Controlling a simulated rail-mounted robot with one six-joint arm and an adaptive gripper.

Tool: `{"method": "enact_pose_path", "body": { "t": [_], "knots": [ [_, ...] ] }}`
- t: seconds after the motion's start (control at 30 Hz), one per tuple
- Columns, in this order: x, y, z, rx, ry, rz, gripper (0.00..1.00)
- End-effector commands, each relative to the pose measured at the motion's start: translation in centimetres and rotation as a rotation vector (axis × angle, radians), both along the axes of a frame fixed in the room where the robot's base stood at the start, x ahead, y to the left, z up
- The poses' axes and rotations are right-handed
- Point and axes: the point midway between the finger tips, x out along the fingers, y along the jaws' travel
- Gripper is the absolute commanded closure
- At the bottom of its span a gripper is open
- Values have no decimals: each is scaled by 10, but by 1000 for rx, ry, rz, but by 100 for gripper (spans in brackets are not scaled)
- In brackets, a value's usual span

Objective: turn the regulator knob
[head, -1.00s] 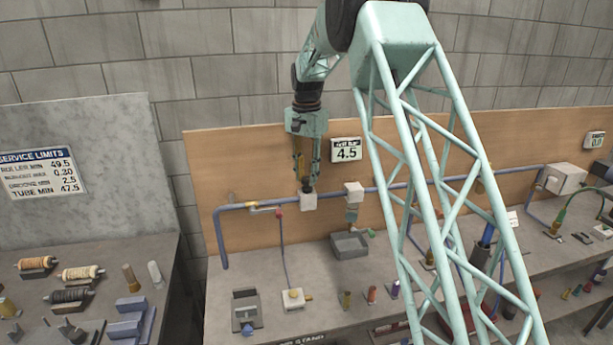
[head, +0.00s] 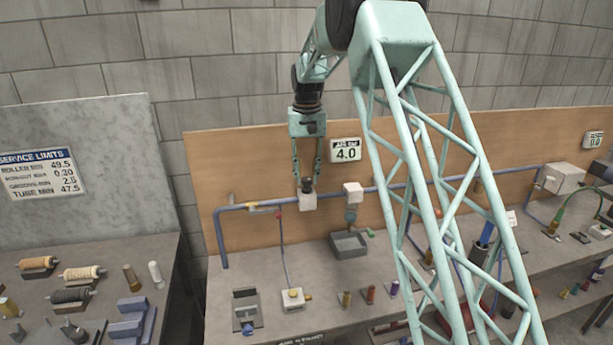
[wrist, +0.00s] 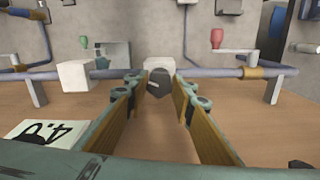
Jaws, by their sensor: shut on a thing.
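The regulator is a white block (head: 308,202) on the blue pipe, with a dark knob (head: 307,184) on top. In the wrist view the dark faceted knob (wrist: 159,83) sits between the fingertips, in front of its white block (wrist: 160,65). My gripper (head: 307,180) points straight down at the knob, one finger on each side. It is shut on the knob; the exact finger contact is small in view. A display (head: 346,150) on the board to the right of the gripper reads 4.0.
A second white block (head: 353,188) stands on the pipe (head: 250,206) close to the right. A red-handled valve (head: 279,214) is to the left. My lattice arm link covers part of the bench's middle.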

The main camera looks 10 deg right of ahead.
Motion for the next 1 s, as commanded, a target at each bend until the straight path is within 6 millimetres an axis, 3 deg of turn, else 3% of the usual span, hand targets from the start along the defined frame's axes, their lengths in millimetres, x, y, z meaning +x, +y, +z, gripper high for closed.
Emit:
{"method": "enact_pose_path", "body": {
  "t": [0.4, 0.9, 0.93, 1.0],
  "knots": [
    [0, -1, 0, 0, 0, 182, 88],
    [0, -1, 0, 0, 0, 202, 88],
    [0, -1, 0, 0, 0, 202, 75],
    [0, -1, 0, 0, 0, 202, 69]
  ]
}}
